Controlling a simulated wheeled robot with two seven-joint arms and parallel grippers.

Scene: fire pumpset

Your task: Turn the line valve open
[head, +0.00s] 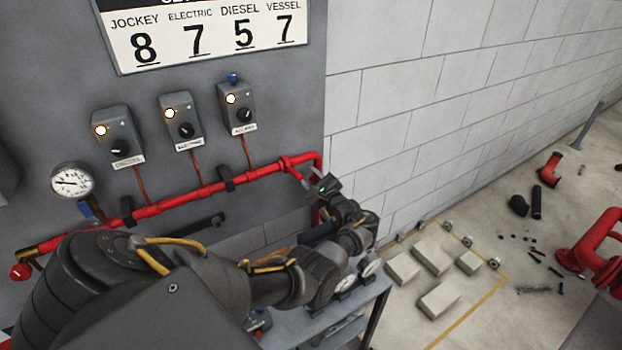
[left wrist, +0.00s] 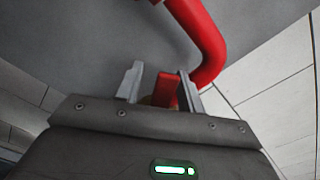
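The red pipe (head: 205,191) runs along the grey panel and bends down at its right end; that bend also shows in the left wrist view (left wrist: 207,45). My left gripper (head: 306,171) is at this bend. In the left wrist view its two fingers (left wrist: 158,82) stand apart, with a red piece (left wrist: 166,91), which looks like the line valve's handle, between them. The red piece is close to the right finger, with a gap to the left one; contact is unclear. The valve body is mostly hidden behind the gripper. My right gripper is not in view.
Three control boxes (head: 182,121) with lit lamps and knobs sit above the pipe. A pressure gauge (head: 72,181) is at the left. A grey bench (head: 372,300) with gauges stands below my left arm. Blocks (head: 432,256) and loose fittings lie on the floor at right.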

